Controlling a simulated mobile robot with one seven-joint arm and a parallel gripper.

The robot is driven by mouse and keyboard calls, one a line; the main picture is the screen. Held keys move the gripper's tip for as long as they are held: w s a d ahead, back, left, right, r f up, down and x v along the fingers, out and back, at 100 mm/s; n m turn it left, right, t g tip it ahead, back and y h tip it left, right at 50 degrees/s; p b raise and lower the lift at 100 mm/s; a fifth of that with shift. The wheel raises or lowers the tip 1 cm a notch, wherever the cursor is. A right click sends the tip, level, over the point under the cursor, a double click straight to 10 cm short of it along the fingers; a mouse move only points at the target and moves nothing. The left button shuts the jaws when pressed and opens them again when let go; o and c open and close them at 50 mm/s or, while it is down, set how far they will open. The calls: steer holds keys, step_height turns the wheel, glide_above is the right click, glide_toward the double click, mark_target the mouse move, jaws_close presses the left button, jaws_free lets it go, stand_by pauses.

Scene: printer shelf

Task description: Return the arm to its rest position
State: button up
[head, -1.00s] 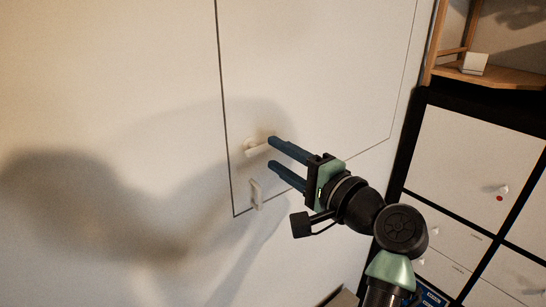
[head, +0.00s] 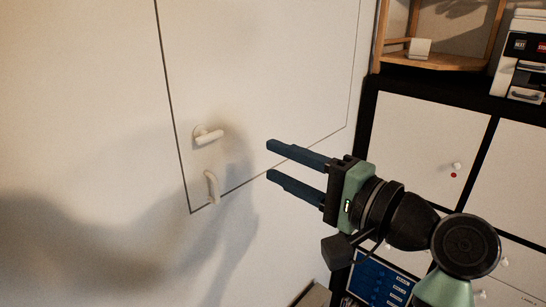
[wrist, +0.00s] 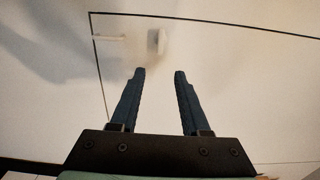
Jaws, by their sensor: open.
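My gripper (head: 268,161) is open, with two dark blue fingers apart and nothing between them. In the head view it points left toward a pale wall panel, apart from it. The panel door (head: 265,80) is outlined by a dark seam and looks closed.
A white cabinet (head: 430,130) with black edges stands at the right. A wooden shelf (head: 440,62) holds a small white box (head: 419,48). A white machine (head: 525,60) with labelled buttons stands at the far right. A blue panel (head: 380,280) shows below my arm.

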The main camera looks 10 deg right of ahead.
steer(key=a+r+n+t+h+b, duration=0.3)
steer(key=a+r+n+t+h, duration=0.35)
steer(key=r, duration=0.25)
steer(key=s+a+r+n+t+h, duration=0.1)
steer(key=s+r+n+t+h, duration=0.1)
steer(key=s+r, duration=0.3)
steer(key=s+a+r+n+t+h+b, duration=0.1)
steer(key=s+r+t, duration=0.3)
steer(key=s, duration=0.4)
steer(key=shift+a+r+n+h, duration=0.45)
steer(key=shift+a+n+h, duration=0.15)
steer(key=shift+n, duration=0.15)
